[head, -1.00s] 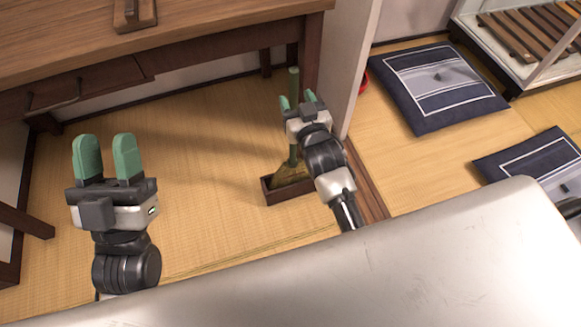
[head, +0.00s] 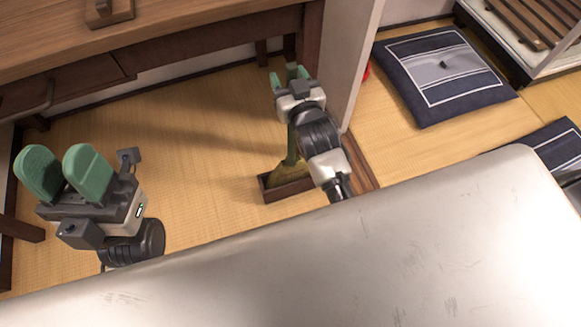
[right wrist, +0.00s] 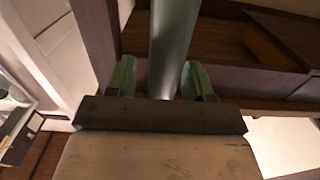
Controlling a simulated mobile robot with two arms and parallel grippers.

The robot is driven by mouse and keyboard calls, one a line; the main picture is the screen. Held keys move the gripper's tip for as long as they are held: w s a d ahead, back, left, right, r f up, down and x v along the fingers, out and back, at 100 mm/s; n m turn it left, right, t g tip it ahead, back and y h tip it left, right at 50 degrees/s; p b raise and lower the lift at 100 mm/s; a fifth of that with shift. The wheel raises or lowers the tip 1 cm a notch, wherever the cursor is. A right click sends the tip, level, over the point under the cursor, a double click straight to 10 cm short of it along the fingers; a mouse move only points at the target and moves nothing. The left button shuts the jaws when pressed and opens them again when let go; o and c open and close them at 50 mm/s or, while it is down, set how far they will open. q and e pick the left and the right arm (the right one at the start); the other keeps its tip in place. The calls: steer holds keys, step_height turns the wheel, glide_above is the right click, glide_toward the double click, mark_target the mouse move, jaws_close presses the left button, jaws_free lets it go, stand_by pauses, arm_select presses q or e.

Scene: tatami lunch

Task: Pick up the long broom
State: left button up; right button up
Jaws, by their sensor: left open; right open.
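The long broom (head: 291,146) has a green handle and straw bristles. It stands upright with its bristles in a small dark wooden box (head: 289,191) on the floor. My right gripper (head: 288,77) is open at the upper part of the handle and hides some of it. In the right wrist view, the handle (right wrist: 173,45) runs between the two open green fingers (right wrist: 156,80), with a gap visible at the right finger. My left gripper (head: 63,170) is open and empty, at the far left, well away from the broom.
A wooden desk (head: 190,40) with a drawer stands behind, its leg close to the broom. A pale wall edge (head: 352,65) rises just right of my right gripper. Dark blue cushions (head: 440,103) lie further right. Tatami floor (head: 190,150) is clear between the grippers.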

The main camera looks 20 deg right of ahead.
steer(key=c, duration=0.9)
steer(key=shift+r, duration=0.1)
jaws_close()
steer(key=shift+r, duration=0.1)
